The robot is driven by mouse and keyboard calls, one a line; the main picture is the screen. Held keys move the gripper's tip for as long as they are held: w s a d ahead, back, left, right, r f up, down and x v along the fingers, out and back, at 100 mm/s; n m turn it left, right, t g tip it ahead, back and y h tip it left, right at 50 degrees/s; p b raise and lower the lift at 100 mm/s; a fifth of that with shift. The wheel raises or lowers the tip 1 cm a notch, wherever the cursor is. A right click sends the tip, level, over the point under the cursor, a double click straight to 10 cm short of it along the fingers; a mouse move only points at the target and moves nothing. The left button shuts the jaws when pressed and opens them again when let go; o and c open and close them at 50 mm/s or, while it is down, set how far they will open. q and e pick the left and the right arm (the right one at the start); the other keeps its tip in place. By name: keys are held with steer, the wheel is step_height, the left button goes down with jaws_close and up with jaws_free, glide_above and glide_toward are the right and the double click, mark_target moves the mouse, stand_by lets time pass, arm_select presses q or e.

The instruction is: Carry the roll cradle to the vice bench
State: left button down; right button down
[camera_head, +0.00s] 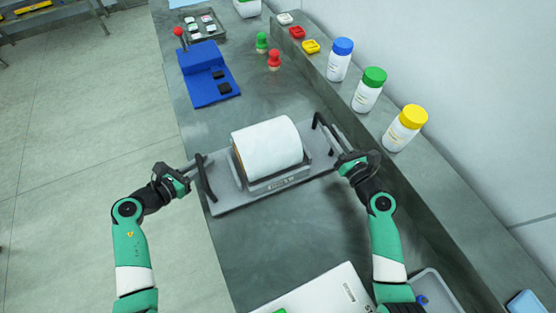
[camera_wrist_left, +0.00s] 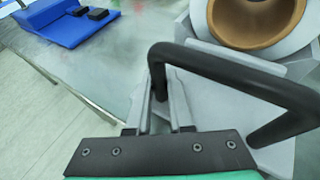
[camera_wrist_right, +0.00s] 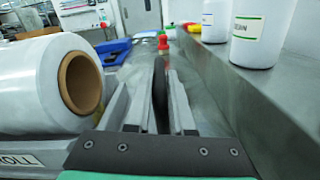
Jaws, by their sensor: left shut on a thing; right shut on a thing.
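The roll cradle (camera_head: 222,203) is a grey tray with a black handle at each end, carrying a large white roll (camera_head: 267,147). It is over the grey bench in the head view; I cannot tell if it touches the bench. My left gripper (camera_head: 187,172) is shut on the left handle (camera_wrist_left: 230,68). My right gripper (camera_head: 343,157) is shut on the right handle (camera_head: 326,132). The roll's brown core shows in the left wrist view (camera_wrist_left: 255,18) and the right wrist view (camera_wrist_right: 80,83). No vice is recognisable in these views.
Bottles with blue (camera_head: 340,60), green (camera_head: 369,90) and yellow (camera_head: 404,128) lids stand on the right ledge. A blue fixture (camera_head: 207,75) and green and red knobbed pieces (camera_head: 274,60) are farther back. A white box (camera_head: 322,293) and grey bin (camera_head: 437,290) are in front. Open floor lies left.

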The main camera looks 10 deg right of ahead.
arm_select(q)
steer(key=shift+d+f, duration=0.15)
steer(key=shift+d, duration=0.1)
arm_select(e)
steer(key=shift+a+f, duration=0.2)
steer(key=shift+a, duration=0.05)
arm_select(q)
steer(key=c, duration=1.2)
jaws_free()
steer(key=shift+f, duration=0.25)
arm_select(e)
steer(key=c, duration=1.2)
jaws_free()
steer(key=shift+f, duration=0.3)
arm_select(q)
steer(key=o, duration=0.4)
steer(key=shift+w, duration=0.15)
arm_select(e)
steer(key=o, duration=0.4)
steer(key=shift+w+d+r, duration=0.1)
steer(key=shift+w, duration=0.05)
arm_select(q)
steer(key=shift+a, duration=0.15)
arm_select(e)
steer(key=shift+d, duration=0.1)
arm_select(q)
steer(key=shift+a, duration=0.1)
